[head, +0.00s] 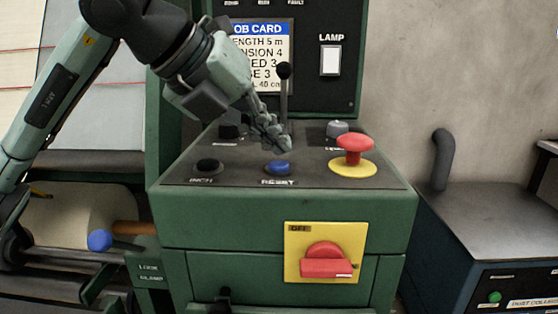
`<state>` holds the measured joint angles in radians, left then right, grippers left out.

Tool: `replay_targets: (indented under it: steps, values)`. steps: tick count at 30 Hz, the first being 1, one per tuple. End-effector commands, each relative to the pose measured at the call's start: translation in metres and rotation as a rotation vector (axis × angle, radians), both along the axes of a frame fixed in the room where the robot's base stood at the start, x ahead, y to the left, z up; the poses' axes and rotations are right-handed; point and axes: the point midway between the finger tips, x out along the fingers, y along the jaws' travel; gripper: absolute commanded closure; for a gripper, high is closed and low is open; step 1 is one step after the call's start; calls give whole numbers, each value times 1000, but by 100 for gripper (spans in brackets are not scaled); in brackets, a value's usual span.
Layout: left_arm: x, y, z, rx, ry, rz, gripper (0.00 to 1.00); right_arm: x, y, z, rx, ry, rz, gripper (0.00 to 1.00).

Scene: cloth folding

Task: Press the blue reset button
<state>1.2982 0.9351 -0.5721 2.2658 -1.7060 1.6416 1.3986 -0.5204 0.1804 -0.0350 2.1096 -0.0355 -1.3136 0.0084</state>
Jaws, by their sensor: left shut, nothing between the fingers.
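The blue reset button (277,168) sits at the front middle of the sloped top of a green control console, with the label RESET printed below it. My left gripper (283,143) is shut and empty. Its fingertips show just behind and above the blue button in the picture, near the base of a black-knobbed lever. A gap shows between the fingertips and the button; I cannot tell their exact height over the panel. My right gripper is not in view.
On the console (180,222) are a black INCH button (207,166), a red mushroom button (354,148) on yellow, a grey knob (337,129) and the upright lever (284,85). A red rotary switch (325,260) is on the front. A dark cabinet (480,225) stands right.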

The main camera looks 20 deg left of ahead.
Motion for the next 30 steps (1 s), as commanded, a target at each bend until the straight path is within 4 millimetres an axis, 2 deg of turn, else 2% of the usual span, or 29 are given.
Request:
replay_targets:
  steps: [5,18,30]
  values:
    - [0,0,7,-1,-1,0,100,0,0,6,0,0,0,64]
    - [0,0,50,-1,-2,1,100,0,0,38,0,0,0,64]
    - [0,0,50,0,0,0,100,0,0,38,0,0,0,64]
